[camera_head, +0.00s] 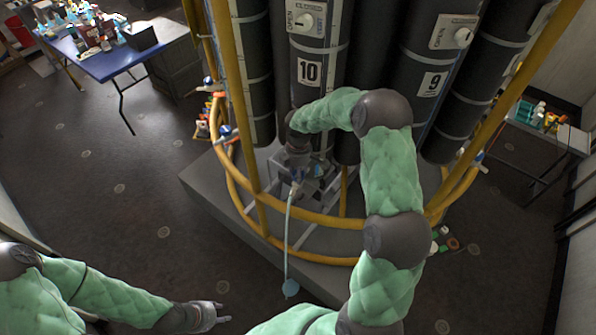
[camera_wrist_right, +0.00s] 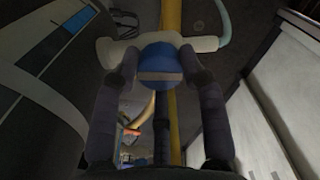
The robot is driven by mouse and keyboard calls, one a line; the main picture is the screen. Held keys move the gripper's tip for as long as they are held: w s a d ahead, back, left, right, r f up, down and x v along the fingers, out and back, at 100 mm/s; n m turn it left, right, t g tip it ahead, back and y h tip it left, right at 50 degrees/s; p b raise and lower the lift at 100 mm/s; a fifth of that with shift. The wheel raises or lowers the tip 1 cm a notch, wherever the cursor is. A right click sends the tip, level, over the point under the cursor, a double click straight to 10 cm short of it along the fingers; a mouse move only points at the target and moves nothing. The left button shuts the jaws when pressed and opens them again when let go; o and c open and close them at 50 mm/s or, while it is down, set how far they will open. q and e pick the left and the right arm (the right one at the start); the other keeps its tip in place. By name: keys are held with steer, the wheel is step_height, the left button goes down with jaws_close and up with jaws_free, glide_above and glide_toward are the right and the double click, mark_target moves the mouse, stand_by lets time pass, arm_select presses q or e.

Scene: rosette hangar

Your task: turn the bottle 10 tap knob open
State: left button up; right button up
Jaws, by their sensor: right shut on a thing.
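Bottle 10 (camera_head: 308,105) is a tall dark cylinder with a white number label, standing upright in the rack. Its tap knob (camera_wrist_right: 160,62) is blue and round with a pale band across it, in front of a whitish tap body (camera_wrist_right: 205,43). My right gripper (camera_wrist_right: 160,75) is shut on the knob, one dark finger on each side. In the head view my right forearm and wrist hide most of the tap. A pale hose (camera_head: 288,235) hangs below the tap. My left gripper (camera_head: 222,311) is low at the left, empty, its fingers apart.
Yellow rails (camera_head: 240,110) ring the bottles. Bottle 9 (camera_head: 415,110) stands to the right. A blue table (camera_head: 120,62) with bottles is at the back left, a cluttered side table (camera_head: 535,140) at the right. The floor at the left is clear.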

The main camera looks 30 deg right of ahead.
steer(key=shift+s+f+n, duration=0.2)
steer(key=shift+s+n, duration=0.05)
steer(key=shift+n, duration=0.35)
steer(key=o, duration=1.1)
steer(key=shift+d, duration=0.1)
steer(key=shift+o, duration=0.2)
steer(key=shift+w+r, duration=0.1)
steer(key=shift+w+r, duration=0.15)
steer(key=shift+r, duration=0.35)
step_height(320, 180, up, 11)
